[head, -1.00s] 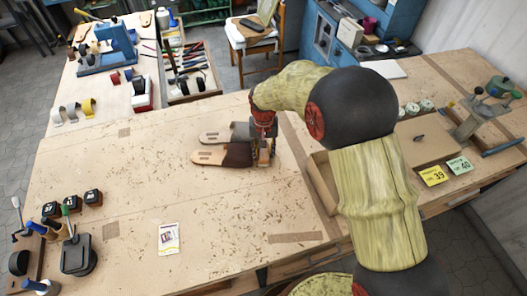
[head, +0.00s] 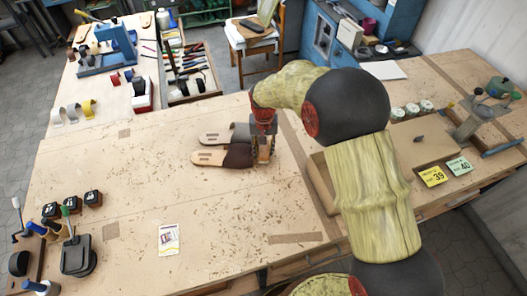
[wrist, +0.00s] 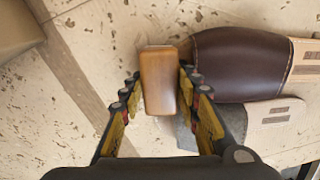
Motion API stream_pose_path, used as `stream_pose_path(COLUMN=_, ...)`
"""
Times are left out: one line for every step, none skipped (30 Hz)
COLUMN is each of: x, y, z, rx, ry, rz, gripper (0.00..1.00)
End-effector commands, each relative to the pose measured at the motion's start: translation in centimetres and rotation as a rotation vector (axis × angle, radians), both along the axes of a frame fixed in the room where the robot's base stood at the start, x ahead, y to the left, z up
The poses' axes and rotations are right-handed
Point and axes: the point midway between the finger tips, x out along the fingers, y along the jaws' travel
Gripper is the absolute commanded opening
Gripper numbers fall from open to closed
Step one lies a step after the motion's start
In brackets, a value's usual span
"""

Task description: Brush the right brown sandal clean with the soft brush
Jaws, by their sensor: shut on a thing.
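The brown sandal (head: 236,157) lies on the workbench with its dark brown strap end to the right. In the wrist view its strap (wrist: 240,65) is at the upper right. A grey sandal (head: 217,136) lies just behind it, partly hidden by my fingers in the wrist view (wrist: 262,113). My gripper (head: 262,150) is at the strap end of the sandals. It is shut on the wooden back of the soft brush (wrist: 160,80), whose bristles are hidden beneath. The brush is beside the brown strap; I cannot tell whether it touches the sandal or bench.
Wood shavings are scattered over the workbench (head: 190,205). A cardboard-coloured tray (head: 323,183) stands right of my gripper. A small card (head: 168,239) lies near the front, with black blocks (head: 93,199) at the left. The bench left of the sandals is mostly clear.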

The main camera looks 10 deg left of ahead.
Motion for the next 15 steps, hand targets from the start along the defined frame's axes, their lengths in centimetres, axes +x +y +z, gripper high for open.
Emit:
stream_pose_path(x=0.27, y=0.04, z=0.02, rx=0.000, ry=-0.001, rz=0.000, gripper=0.07)
stream_pose_path(x=0.40, y=0.05, z=0.01, rx=0.000, ry=-0.001, rz=0.000, gripper=0.07)
stream_pose_path(x=0.56, y=0.09, z=0.01, rx=0.000, ry=-0.001, rz=0.000, gripper=0.07)
stream_pose_path(x=0.65, y=0.10, z=0.00, rx=0.000, ry=-0.001, rz=0.000, gripper=0.07)
stream_pose_path(x=0.72, y=0.11, z=-0.01, rx=0.000, ry=-0.001, rz=0.000, gripper=0.07)
stream_pose_path(x=0.77, y=0.12, z=-0.01, rx=0.000, ry=0.000, rz=0.000, gripper=0.07)
stream_pose_path(x=0.79, y=0.12, z=-0.02, rx=0.000, ry=0.000, rz=0.000, gripper=0.07)
stream_pose_path(x=0.79, y=0.12, z=-0.02, rx=0.000, ry=0.000, rz=0.000, gripper=0.07)
stream_pose_path(x=0.78, y=0.11, z=-0.01, rx=0.000, ry=0.000, rz=0.000, gripper=0.07)
stream_pose_path(x=0.78, y=0.11, z=-0.01, rx=0.000, ry=0.000, rz=0.000, gripper=0.07)
stream_pose_path(x=0.78, y=0.11, z=-0.01, rx=0.000, ry=0.000, rz=0.000, gripper=0.07)
stream_pose_path(x=0.77, y=0.11, z=0.00, rx=0.000, ry=0.000, rz=0.000, gripper=0.07)
stream_pose_path(x=0.77, y=0.11, z=0.00, rx=0.000, ry=0.000, rz=0.000, gripper=0.07)
stream_pose_path(x=0.77, y=0.11, z=-0.01, rx=0.000, ry=0.000, rz=0.000, gripper=0.07)
stream_pose_path(x=0.77, y=0.11, z=-0.02, rx=0.000, ry=0.000, rz=0.000, gripper=0.07)
